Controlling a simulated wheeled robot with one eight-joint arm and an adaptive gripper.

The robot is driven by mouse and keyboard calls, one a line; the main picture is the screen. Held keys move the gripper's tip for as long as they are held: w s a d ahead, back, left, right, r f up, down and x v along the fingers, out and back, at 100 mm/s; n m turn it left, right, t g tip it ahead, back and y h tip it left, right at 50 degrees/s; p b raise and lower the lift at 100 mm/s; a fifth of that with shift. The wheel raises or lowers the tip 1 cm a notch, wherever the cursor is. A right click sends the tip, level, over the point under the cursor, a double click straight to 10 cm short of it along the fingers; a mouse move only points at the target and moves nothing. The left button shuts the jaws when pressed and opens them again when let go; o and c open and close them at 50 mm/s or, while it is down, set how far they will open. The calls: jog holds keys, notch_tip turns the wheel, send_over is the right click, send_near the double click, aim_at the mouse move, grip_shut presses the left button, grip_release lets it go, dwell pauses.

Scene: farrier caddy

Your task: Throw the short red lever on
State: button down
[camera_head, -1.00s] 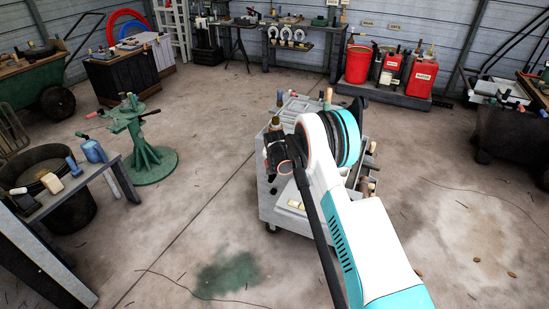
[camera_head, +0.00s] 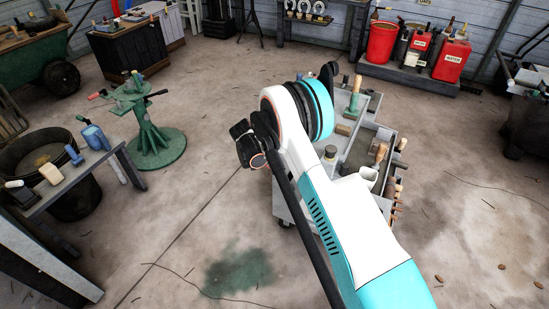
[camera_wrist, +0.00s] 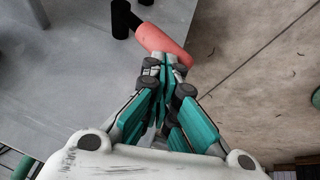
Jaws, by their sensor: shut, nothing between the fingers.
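A short, thick red lever (camera_wrist: 160,43) shows in the wrist view, joined at its far left end to a black pivot post (camera_wrist: 122,20) by the grey surface (camera_wrist: 70,70). It slants down to the right, above the edge of that surface. My gripper (camera_wrist: 168,62) is shut and empty, with its fingertips at the near right end of the lever. I cannot tell whether they touch it. In the head view the lever cannot be made out, and my arm covers much of the grey caddy (camera_head: 287,205).
The caddy's trays hold wooden-handled tools (camera_head: 380,152) on the right. A green stand (camera_head: 150,135) is at the left, and a grey bench (camera_head: 95,160) with tools is at the lower left. Red cans (camera_head: 452,58) stand at the back right. Floor is clear around the caddy.

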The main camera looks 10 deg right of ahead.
jog(key=shift+w+a+f, duration=0.3)
jog(key=shift+a+f, duration=0.2)
jog(key=shift+f, duration=0.1)
jog(key=shift+a+f, duration=0.1)
jog(key=shift+f, duration=0.05)
jog(key=shift+a+f, duration=0.1)
jog(key=shift+f, duration=0.1)
jog(key=shift+r, duration=0.1)
jog(key=shift+r, duration=0.45)
jog(key=s+a+r+p, duration=0.1)
jog(key=a+r+p, duration=0.4)
jog(key=a+r, duration=0.2)
notch_tip(320, 180, up, 2)
jog(key=shift+s+r, duration=0.15)
jog(key=shift+r, duration=0.05)
